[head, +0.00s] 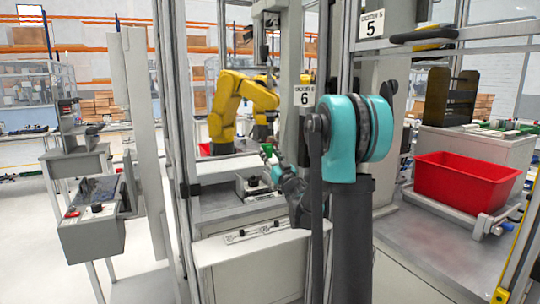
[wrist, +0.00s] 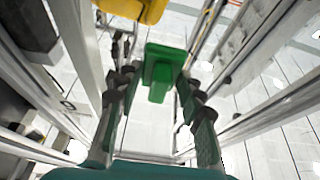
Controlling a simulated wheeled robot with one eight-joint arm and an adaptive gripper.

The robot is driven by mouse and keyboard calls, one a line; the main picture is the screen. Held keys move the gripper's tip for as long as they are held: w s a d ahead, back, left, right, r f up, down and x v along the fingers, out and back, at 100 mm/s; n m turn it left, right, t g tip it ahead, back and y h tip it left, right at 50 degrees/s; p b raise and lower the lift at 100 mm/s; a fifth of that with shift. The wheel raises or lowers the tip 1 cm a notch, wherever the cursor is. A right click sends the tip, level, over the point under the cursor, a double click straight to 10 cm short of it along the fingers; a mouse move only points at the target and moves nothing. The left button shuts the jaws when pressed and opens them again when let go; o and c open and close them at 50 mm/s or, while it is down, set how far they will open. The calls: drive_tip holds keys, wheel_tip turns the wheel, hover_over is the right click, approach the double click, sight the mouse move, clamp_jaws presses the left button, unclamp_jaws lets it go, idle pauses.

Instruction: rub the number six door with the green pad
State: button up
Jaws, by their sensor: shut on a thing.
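The green pad (head: 266,150) shows small in the head view, at the gripper's tip. The number six sign (head: 304,95) is on a pale upright just above and right of the gripper. The door's own panel is hard to make out. I cannot tell whether the pad touches it.
A yellow robot arm (head: 232,100) stands behind the frame. A grey bench (head: 255,262) is below the gripper. A number five sign (head: 371,24) and a red bin (head: 467,182) are at right. A control box (head: 92,220) stands at left, near open floor.

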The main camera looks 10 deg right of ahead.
drive_tip(key=shift+w+a, duration=0.2)
drive_tip(key=shift+w, duration=0.4)
drive_tip(key=d, duration=0.2)
drive_tip(key=w+d, duration=0.1)
drive_tip(key=shift+w+d, duration=0.15)
drive_tip(key=shift+d, duration=0.2)
idle(0.3)
drive_tip(key=shift+s+a, duration=0.2)
drive_tip(key=shift+a, duration=0.45)
drive_tip(key=shift+s+a, duration=0.15)
drive_tip(key=shift+a, duration=0.45)
drive_tip(key=shift+s+a, duration=0.15)
drive_tip(key=shift+a, duration=0.55)
drive_tip(key=shift+c, duration=1)
drive_tip(key=shift+s, duration=0.1)
